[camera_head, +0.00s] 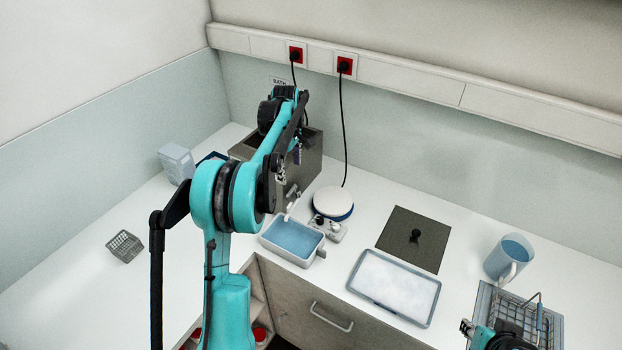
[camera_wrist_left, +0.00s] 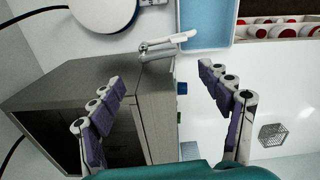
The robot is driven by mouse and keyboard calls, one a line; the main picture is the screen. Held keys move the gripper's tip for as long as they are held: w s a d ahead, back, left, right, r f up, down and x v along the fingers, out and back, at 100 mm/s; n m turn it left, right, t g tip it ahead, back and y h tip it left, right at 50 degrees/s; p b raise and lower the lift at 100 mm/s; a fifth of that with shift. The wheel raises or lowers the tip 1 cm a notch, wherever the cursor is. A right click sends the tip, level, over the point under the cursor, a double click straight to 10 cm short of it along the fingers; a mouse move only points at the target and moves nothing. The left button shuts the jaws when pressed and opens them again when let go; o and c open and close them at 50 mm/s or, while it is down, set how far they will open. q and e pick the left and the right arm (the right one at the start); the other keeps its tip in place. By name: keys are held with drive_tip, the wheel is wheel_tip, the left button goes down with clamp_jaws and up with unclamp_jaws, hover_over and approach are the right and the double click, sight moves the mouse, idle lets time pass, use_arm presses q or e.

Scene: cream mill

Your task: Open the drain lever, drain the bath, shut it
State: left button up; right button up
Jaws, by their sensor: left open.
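The bath is a grey-brown box (camera_head: 304,167) against the back wall, partly hidden behind my left arm. It fills the left of the left wrist view (camera_wrist_left: 70,88), dark inside. A metal spout with a pale lever (camera_wrist_left: 178,39) sticks out from its side; it shows small in the head view (camera_head: 292,201). A white tub of blue liquid (camera_head: 291,241) stands below and in front of the spout. My left gripper (camera_head: 288,165) is open and empty, its fingers (camera_wrist_left: 160,78) apart with the lever beyond the tips, not touched. My right gripper (camera_head: 483,336) is partly cut off at the lower right.
A round white-topped device (camera_head: 333,202) stands right of the tub. Further right are a dark lid (camera_head: 414,238), a white-filled tray (camera_head: 394,287), a jug of blue liquid (camera_head: 510,258) and a wire basket (camera_head: 524,315). A small grey basket (camera_head: 124,246) stands left.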

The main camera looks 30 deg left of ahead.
sight(292, 190)
use_arm(q)
drive_tip(key=shift+w+f, duration=0.2)
wheel_tip(292, 190, down, 8)
drive_tip(key=shift+r+b, duration=0.2)
drive_tip(key=shift+b, duration=0.35)
